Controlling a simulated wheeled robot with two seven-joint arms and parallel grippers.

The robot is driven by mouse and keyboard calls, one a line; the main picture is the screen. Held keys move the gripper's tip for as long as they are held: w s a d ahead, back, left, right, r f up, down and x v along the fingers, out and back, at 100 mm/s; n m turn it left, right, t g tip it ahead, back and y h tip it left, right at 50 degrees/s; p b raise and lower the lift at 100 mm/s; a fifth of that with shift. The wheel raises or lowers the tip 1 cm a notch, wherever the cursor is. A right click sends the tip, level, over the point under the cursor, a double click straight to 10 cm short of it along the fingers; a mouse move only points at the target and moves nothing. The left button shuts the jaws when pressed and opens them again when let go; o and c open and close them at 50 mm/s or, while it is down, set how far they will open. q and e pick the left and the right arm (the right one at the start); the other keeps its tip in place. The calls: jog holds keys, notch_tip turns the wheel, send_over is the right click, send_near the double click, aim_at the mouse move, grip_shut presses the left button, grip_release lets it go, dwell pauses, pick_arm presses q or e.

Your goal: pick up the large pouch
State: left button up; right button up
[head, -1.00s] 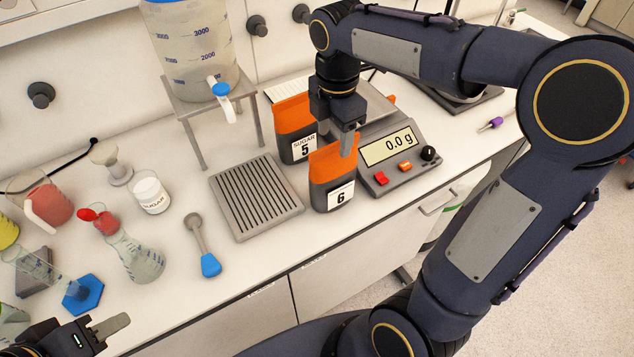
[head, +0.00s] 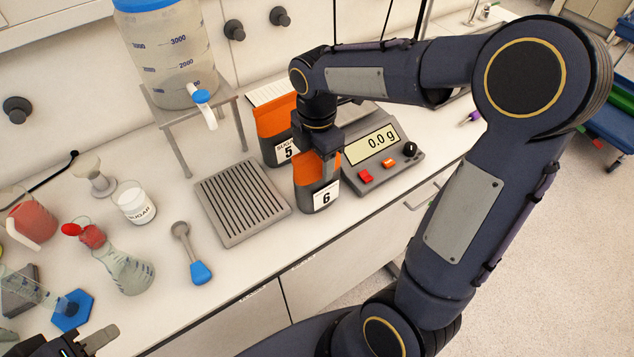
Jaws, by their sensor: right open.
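Two dark pouches with orange tops stand upright on the bench. The pouch labelled SUGAR 5 (head: 267,123) looks larger and stands behind. The pouch labelled 6 (head: 307,193) stands in front of it, left of the scale. My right gripper (head: 329,172) points down at the top of pouch 6, with a finger in front of its orange part. The jaws are open; the far finger is hidden, and I cannot tell whether they touch the pouch. My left gripper (head: 98,341) is at the lower left edge, mostly cut off, away from both pouches.
The scale (head: 388,168) reading 0.0 g stands close right of pouch 6. A grooved grey tray (head: 240,203) lies left of it. A water tank (head: 168,52) on a stand is behind.

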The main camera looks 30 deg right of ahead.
jog(key=shift+f, duration=0.2)
dwell(0.3)
grip_shut()
dwell(0.3)
